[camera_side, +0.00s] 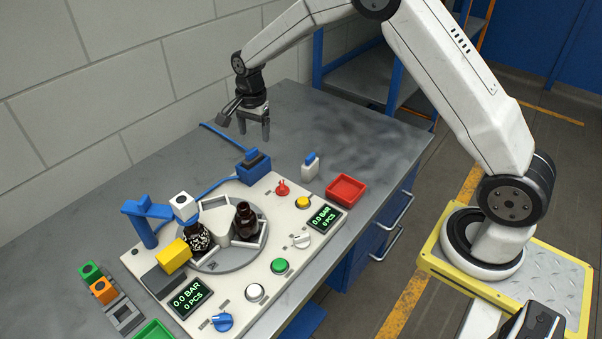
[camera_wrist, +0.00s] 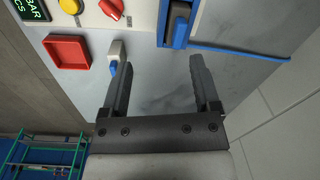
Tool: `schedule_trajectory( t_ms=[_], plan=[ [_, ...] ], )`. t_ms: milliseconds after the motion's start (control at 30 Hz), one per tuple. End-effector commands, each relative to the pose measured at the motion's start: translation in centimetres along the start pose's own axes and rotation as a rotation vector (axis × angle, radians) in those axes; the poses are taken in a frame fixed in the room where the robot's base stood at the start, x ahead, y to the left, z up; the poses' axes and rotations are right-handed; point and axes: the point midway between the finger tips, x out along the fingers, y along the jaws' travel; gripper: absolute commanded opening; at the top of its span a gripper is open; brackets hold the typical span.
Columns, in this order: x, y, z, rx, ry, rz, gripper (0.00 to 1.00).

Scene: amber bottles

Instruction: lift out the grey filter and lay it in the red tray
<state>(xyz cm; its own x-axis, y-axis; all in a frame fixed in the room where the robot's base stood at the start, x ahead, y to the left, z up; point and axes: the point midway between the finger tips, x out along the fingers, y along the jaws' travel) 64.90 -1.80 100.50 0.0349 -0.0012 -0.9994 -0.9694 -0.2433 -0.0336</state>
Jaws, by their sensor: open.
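My gripper (camera_side: 254,134) hangs open and empty above the bench, behind the panel's far edge. Its two spread fingers also show in the wrist view (camera_wrist: 160,62), with only bare bench between them. The red tray (camera_side: 346,190) lies empty on the bench right of the panel; it is at the upper left of the wrist view (camera_wrist: 68,52).
The panel carries a turntable (camera_side: 231,258) with brown bottles, knobs and displays. A blue cable (camera_side: 217,130) crosses the bench. The back right bench is clear.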

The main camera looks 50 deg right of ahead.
Motion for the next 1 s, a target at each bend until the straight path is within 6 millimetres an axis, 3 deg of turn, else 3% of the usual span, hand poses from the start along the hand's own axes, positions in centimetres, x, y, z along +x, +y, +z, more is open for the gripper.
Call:
schedule_trajectory(
  t_ms=[100, 300, 567, 1000],
  plan=[
    [1.0, -1.5, -0.6, 0.115, -0.004, 0.017, 0.79],
    [1.8, -2.7, -1.1, 0.228, -0.005, 0.033, 0.79],
    [2.0, -2.9, -1.2, 0.248, -0.006, 0.036, 0.79],
    [4.5, -2.8, -1.2, 0.246, -0.005, 0.034, 0.79]
  ],
)
